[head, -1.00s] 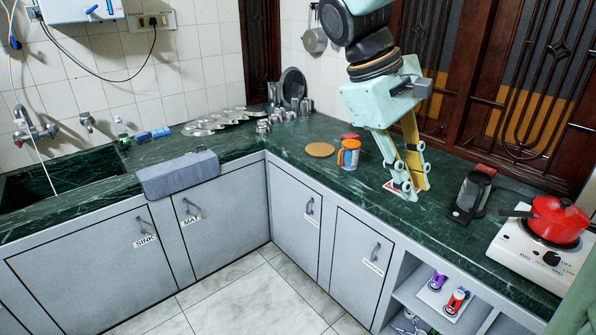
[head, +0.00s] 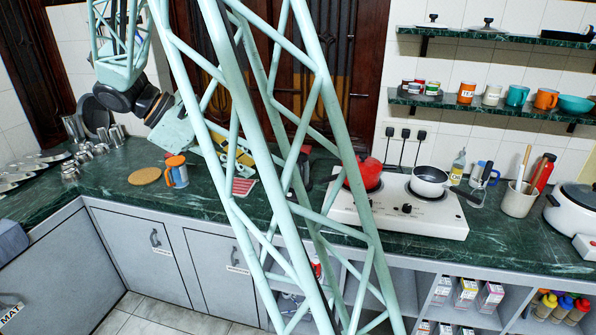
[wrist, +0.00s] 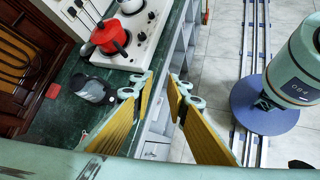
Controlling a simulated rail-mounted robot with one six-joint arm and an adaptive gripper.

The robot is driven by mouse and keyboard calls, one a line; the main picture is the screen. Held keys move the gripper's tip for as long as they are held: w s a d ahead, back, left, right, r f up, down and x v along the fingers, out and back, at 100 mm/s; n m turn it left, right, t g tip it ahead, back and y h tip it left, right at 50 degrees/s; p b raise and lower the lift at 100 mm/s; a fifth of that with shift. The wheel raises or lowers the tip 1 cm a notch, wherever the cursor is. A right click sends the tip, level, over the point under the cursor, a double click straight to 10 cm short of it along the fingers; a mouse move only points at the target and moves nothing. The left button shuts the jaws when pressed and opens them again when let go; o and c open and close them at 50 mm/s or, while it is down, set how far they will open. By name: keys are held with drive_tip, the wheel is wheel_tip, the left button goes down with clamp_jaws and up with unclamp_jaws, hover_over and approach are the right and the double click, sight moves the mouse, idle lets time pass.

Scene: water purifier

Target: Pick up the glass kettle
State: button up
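The glass kettle (wrist: 93,90) is a dark, see-through kettle with a black handle, on the green counter in the wrist view. In the head view, my lattice mast hides most of it. My gripper (wrist: 160,86) is open and empty, with two yellow-padded fingers apart and pointing toward the counter's front edge. The kettle lies to the left of the left finger in the wrist view, not between the fingers. In the head view, my gripper (head: 250,165) is tilted, its fingers pointing right, left of the kettle's spot.
A white stove (head: 440,215) with a red pot (head: 368,173) and a white pan (head: 430,180) stands beyond the kettle. An orange and blue mug (head: 176,173) and a cork mat (head: 145,176) are to the left. A red-and-white patch (head: 243,187) lies near my gripper.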

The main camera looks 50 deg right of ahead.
drive_tip(key=w+d+f+n+g+h+p, duration=0.1)
drive_tip(key=w+d+f, duration=0.3)
drive_tip(key=d+f, duration=0.4)
drive_tip(key=w+d+f+n+g+h+p, duration=0.1)
drive_tip(key=w+d+f+n+h, duration=0.2)
drive_tip(key=d+f, duration=0.4)
drive_tip(key=w+d+f+n+g+h+p, duration=0.2)
drive_tip(key=w+d+f+h, duration=0.1)
drive_tip(key=w+d+f, duration=0.3)
drive_tip(key=shift+w+d+f+n+h, duration=0.35)
drive_tip(key=shift+d+f, duration=0.95)
drive_tip(key=shift+d, duration=0.55)
drive_tip(key=shift+s+d, duration=0.1)
drive_tip(key=x, duration=0.8)
drive_tip(key=shift+d, duration=0.15)
drive_tip(key=shift+f+b+x, duration=0.1)
drive_tip(key=shift+b+x, duration=0.2)
drive_tip(key=shift+x, duration=1)
drive_tip(key=shift+f+b+x, duration=0.15)
drive_tip(key=shift+b+x, duration=0.15)
drive_tip(key=shift+x, duration=1)
drive_tip(key=shift+s, duration=0.1)
